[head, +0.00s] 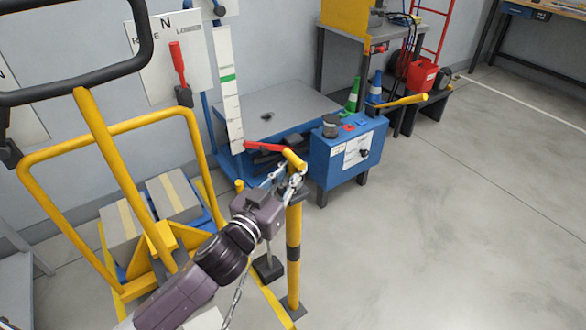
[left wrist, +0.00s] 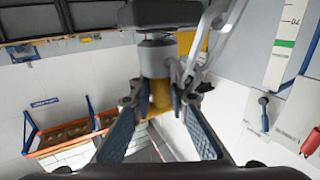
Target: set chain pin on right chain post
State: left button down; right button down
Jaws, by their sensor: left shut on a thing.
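The chain pin (head: 293,158) has a yellow tilted top and shows just past my left gripper (head: 288,181). In the left wrist view its yellow part (left wrist: 158,98) is between the two fingers of my left gripper (left wrist: 160,112), which is shut on it. The right chain post (head: 293,250) is yellow with black bands and stands upright on a dark base plate. The held pin is close over the post's dark top; I cannot tell whether they touch. A metal chain (head: 235,297) hangs below my gripper, with links (head: 275,174) beside the pin. My right gripper is out of view.
A yellow-framed cart (head: 110,130) with boxes (head: 175,195) stands at the left. Grey floor (head: 450,220) at the right is clear.

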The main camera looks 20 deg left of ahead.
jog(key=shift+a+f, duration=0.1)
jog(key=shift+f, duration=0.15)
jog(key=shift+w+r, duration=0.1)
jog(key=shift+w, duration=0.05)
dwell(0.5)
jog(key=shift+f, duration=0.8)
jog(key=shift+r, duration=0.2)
pick_arm(q)
jog(key=shift+f, duration=0.5)
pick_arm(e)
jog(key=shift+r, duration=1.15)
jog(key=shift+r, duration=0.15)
